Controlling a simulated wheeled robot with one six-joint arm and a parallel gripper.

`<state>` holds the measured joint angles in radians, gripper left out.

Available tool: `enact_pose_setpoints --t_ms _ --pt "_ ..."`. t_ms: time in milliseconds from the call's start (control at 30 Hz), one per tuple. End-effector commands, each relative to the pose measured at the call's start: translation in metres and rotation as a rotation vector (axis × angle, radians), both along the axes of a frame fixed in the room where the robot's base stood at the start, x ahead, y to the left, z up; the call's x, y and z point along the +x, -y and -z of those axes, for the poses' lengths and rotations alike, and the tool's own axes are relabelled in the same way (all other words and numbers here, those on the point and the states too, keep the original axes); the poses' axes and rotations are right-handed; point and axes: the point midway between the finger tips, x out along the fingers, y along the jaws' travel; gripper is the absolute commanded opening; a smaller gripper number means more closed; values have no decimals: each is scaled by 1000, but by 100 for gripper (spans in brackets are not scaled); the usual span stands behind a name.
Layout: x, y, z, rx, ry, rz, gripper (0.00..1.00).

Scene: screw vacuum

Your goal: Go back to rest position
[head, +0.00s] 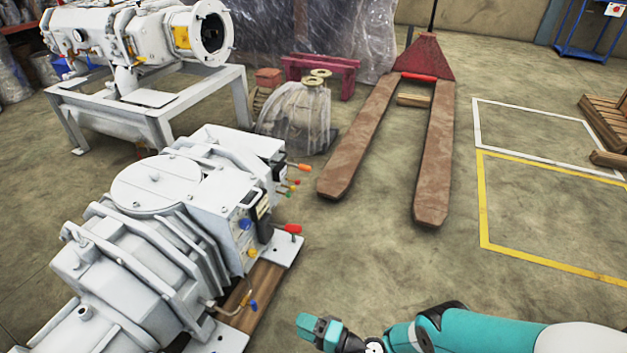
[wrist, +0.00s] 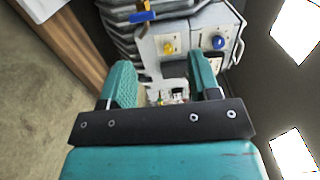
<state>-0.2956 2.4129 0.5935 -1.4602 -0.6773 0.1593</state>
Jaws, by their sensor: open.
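My gripper (head: 319,327) shows at the bottom of the head view, at the end of my teal arm, to the right of the white screw vacuum machine (head: 160,190). In the wrist view my gripper (wrist: 163,88) has its two teal fingers apart, with nothing held between them. Beyond the fingers is the machine's panel (wrist: 193,45), with a yellow knob, a blue knob (wrist: 219,42) and a grey handle. In the head view the red-handled valve (head: 293,229) sticks out from the machine's right side, apart from my gripper.
A second white machine (head: 140,35) stands on a grey metal frame (head: 160,110) at the back left. A rusty pallet jack (head: 435,150) lies ahead. Yellow floor lines (head: 485,200) mark clear floor at the right. A wooden pallet (head: 605,115) is at the far right.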

Motion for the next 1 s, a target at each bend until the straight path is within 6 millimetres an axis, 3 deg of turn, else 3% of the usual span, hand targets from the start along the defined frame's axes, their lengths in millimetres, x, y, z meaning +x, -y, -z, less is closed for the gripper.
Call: enact_pose_setpoints --t_ms 367,667,767,1000 --pt "40 -15 -28 -52 58 -57 56" --pt "90 -38 -80 -143 140 -155 56" --pt "112 -46 -111 -192 179 -202 56" --pt "155 -55 -222 -376 290 -345 56"
